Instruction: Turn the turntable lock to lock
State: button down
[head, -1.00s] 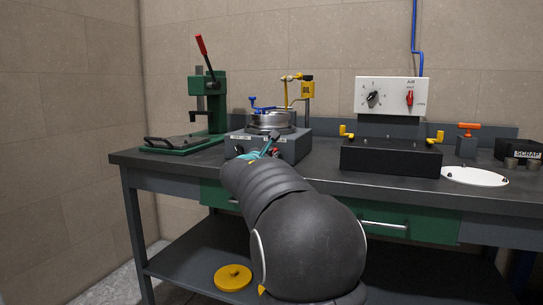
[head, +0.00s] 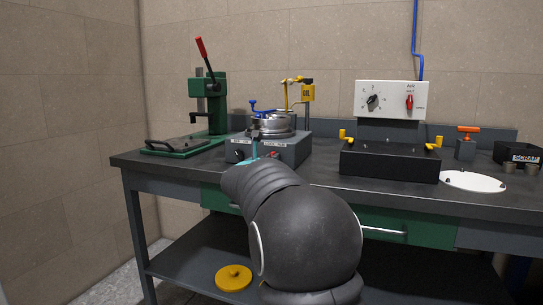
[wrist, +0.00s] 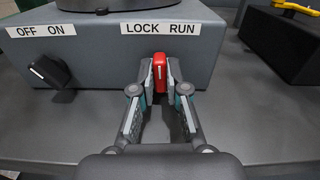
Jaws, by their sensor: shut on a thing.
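The turntable lock is a red knob (wrist: 159,72) on the front of a grey control box (wrist: 100,60), below the "LOCK RUN" label (wrist: 160,29). In the wrist view the knob stands close to upright, between the two words, with a pale mark on its face. My gripper (wrist: 159,80) is shut on the red knob, one finger on each side. In the head view my gripper (head: 255,150) is at the front of the box, and my arm hides part of that front. The round metal turntable (head: 270,125) sits on top of the box.
A black "OFF ON" knob (wrist: 50,72) is on the box's left side. A green press (head: 207,110) stands left on the workbench (head: 330,195). A black fixture (head: 390,160) with yellow handles stands right. Bare bench lies before the box.

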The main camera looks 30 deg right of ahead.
jog(key=n, duration=0.5)
jog(key=shift+n, duration=0.3)
dwell(0.4)
jog(key=c, duration=1.2)
grip_release()
jog(key=v, duration=1.2)
